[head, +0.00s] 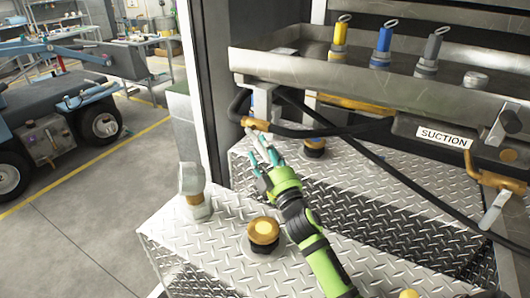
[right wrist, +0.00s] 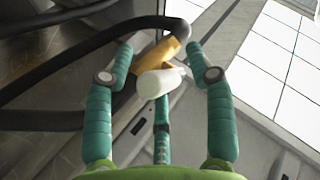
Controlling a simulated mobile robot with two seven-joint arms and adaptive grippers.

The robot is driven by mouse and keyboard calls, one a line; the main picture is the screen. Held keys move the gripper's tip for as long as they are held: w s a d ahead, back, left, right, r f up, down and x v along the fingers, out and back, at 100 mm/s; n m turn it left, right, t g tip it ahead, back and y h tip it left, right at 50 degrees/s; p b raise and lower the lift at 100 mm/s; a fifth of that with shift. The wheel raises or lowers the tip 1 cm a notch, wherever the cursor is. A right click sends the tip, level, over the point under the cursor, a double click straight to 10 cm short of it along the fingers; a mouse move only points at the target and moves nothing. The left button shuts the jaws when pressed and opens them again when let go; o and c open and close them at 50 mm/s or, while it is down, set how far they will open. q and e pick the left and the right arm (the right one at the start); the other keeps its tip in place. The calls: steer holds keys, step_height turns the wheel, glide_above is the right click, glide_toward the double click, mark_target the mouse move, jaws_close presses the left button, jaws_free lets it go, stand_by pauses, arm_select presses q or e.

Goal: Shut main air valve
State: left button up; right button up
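A valve with a brass body (head: 257,124) and a pale handle sits under the left end of the metal tray, at the end of a black hose. In the right wrist view the pale handle (right wrist: 160,82) points toward me, with its brass body (right wrist: 158,54) behind it. My right gripper (head: 261,150) is just below this valve. Its teal fingers are spread around the handle in the right wrist view (right wrist: 163,80), with gaps at both sides; contact with the third finger is unclear. My left gripper is not in view. No label naming the main air valve is readable.
A second brass valve with a pale handle (head: 495,210) hangs at the right, near the SUCTION label (head: 444,136). Black hoses cross beneath the metal tray (head: 300,72). Round caps (head: 263,232) stand on the diamond-plate surface (head: 350,235). A grey post (head: 193,190) stands left.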

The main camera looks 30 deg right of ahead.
steer(key=v, duration=1.2)
steer(key=shift+f, duration=0.1)
